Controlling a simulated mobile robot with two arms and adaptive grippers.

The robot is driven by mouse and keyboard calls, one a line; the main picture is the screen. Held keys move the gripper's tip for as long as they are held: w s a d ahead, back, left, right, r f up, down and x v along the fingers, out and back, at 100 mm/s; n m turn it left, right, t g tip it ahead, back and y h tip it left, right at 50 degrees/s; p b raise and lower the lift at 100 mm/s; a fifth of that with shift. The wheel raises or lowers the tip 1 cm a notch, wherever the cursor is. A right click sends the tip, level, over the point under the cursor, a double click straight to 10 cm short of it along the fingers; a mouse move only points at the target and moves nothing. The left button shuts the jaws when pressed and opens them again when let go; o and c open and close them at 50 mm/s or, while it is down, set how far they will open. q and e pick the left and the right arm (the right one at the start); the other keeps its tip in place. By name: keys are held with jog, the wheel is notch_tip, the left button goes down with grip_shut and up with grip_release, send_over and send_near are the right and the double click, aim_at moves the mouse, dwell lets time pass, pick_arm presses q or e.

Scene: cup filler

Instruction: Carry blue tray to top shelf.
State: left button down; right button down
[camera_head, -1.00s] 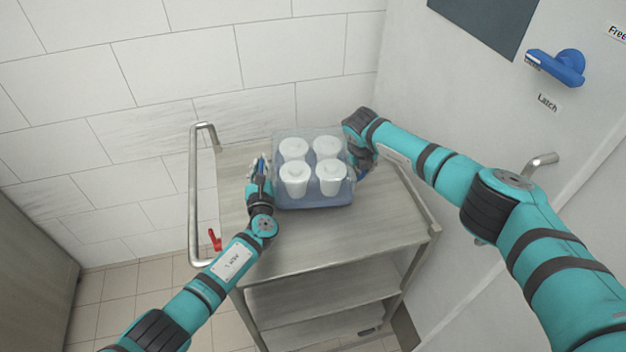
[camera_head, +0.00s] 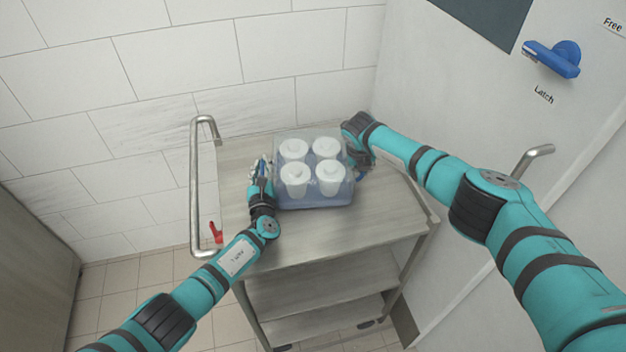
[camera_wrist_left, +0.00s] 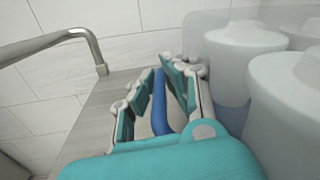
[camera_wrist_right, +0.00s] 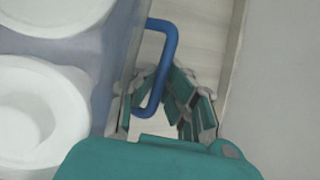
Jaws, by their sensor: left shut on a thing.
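The blue tray (camera_head: 315,198), see-through and pale, sits on the top shelf (camera_head: 330,232) of a grey cart. It holds several white lidded cups (camera_head: 296,178). My left gripper (camera_head: 258,172) is at the tray's left side. In the left wrist view its fingers (camera_wrist_left: 160,82) are shut on the tray's blue left handle (camera_wrist_left: 159,105). My right gripper (camera_head: 360,172) is at the tray's right side, partly hidden by its own wrist. In the right wrist view its fingers (camera_wrist_right: 165,85) are around the blue right handle (camera_wrist_right: 172,45); whether they press on it is unclear.
The cart has lower shelves (camera_head: 310,285) and a metal push bar (camera_head: 196,190) on its left, with a red lever (camera_head: 215,232) beside it. A tiled wall (camera_head: 170,70) stands behind. A door with a blue latch (camera_head: 552,58) is at the right. The shelf's front is clear.

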pick_arm(q)
jog(key=shift+d+f, duration=0.15)
jog(key=shift+d, duration=0.45)
pick_arm(e)
jog(key=shift+a+f, duration=0.15)
jog(key=shift+a, duration=0.5)
pick_arm(q)
jog(key=c, duration=1.8)
grip_release()
jog(key=shift+f, duration=0.25)
pick_arm(e)
jog(key=c, duration=2)
grip_release()
jog(key=shift+f, duration=0.2)
pick_arm(q)
jog(key=o, duration=0.4)
pick_arm(e)
jog(key=o, duration=0.5)
pick_arm(q)
jog(key=shift+o, duration=0.2)
jog(key=shift+a+r, duration=0.1)
jog(key=shift+a, duration=0.1)
pick_arm(e)
jog(key=shift+d+r, duration=0.1)
jog(key=shift+d, duration=0.2)
pick_arm(q)
jog(key=shift+a, duration=0.15)
pick_arm(e)
jog(key=shift+d, duration=0.1)
